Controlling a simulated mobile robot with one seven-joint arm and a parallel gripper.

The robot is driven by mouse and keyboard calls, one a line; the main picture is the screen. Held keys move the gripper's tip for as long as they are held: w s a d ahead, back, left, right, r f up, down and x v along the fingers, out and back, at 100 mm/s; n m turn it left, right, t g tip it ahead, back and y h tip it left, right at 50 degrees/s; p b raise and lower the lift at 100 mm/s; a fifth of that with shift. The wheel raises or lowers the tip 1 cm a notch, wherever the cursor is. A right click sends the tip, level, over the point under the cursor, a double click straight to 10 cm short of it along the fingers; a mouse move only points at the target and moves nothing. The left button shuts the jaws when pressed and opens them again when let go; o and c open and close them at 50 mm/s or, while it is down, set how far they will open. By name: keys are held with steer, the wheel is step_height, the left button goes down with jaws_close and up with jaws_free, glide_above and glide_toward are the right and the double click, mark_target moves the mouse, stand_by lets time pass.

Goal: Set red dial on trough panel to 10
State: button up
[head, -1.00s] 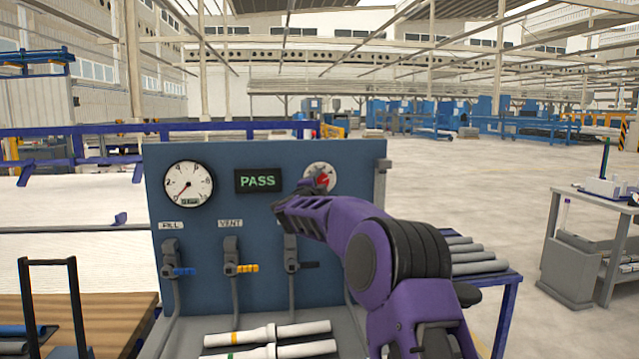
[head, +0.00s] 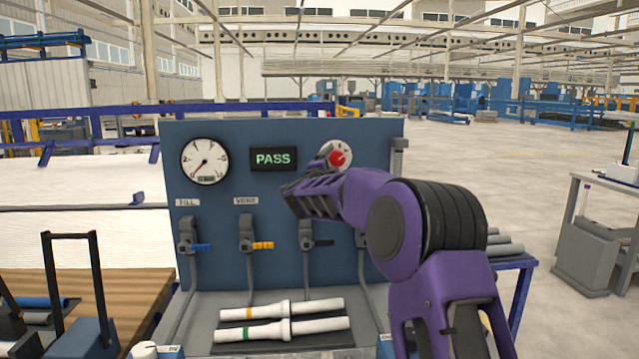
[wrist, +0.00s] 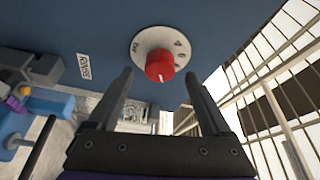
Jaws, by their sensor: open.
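The red dial (head: 337,158) sits on a round white scale plate at the upper right of the blue trough panel (head: 230,240). In the wrist view the red dial (wrist: 159,66) shows a white pointer mark on its face; the scale's numbers are too small to read surely. My gripper (wrist: 160,85) is open and empty, its two fingers apart below and to either side of the dial, not touching it. In the head view my gripper (head: 318,178) is in front of the panel, near the dial, and my arm hides part of the panel's lower right.
A pressure gauge (head: 205,162) and a green PASS display (head: 273,159) are left of the dial. Several valve handles (head: 257,246) are below. White pipes (head: 284,320) lie in the trough. A grey cart (head: 590,240) stands at right.

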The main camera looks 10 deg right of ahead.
steer(key=b+v, duration=0.1)
steer(key=v, duration=1.2)
steer(key=shift+s, duration=0.35)
steer(key=shift+a, duration=0.1)
